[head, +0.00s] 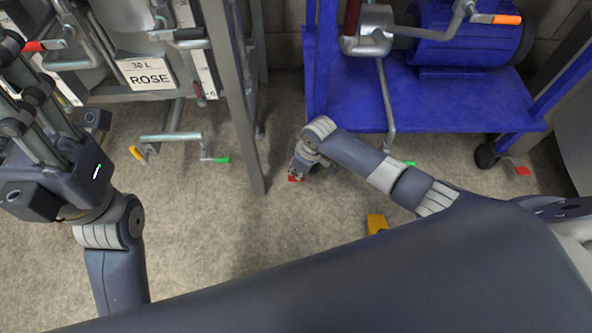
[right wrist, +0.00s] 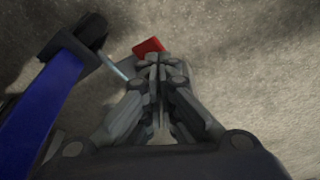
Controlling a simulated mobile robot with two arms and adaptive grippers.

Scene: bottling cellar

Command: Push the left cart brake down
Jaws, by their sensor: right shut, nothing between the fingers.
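The left cart brake is a small red pedal (head: 296,179) low at the left front corner of the blue cart (head: 440,103). It also shows in the right wrist view as a red plate (right wrist: 149,47) close to the floor. My right gripper (right wrist: 155,60) is shut and empty, its fingertips at the near edge of the red pedal and partly overlapping it in view. I cannot tell if they touch. In the head view, my right wrist hides most of that corner. My left gripper (head: 22,100) is at the far left, away from the cart; its fingertips are unclear.
Another red pedal (head: 522,171) is by the cart's right wheel (head: 486,155). A rack with a ROSE sign (head: 149,75) stands left, its grey post (head: 236,95) between it and the cart. A yellow block (head: 376,223) lies on the floor. The floor in front is otherwise mostly clear.

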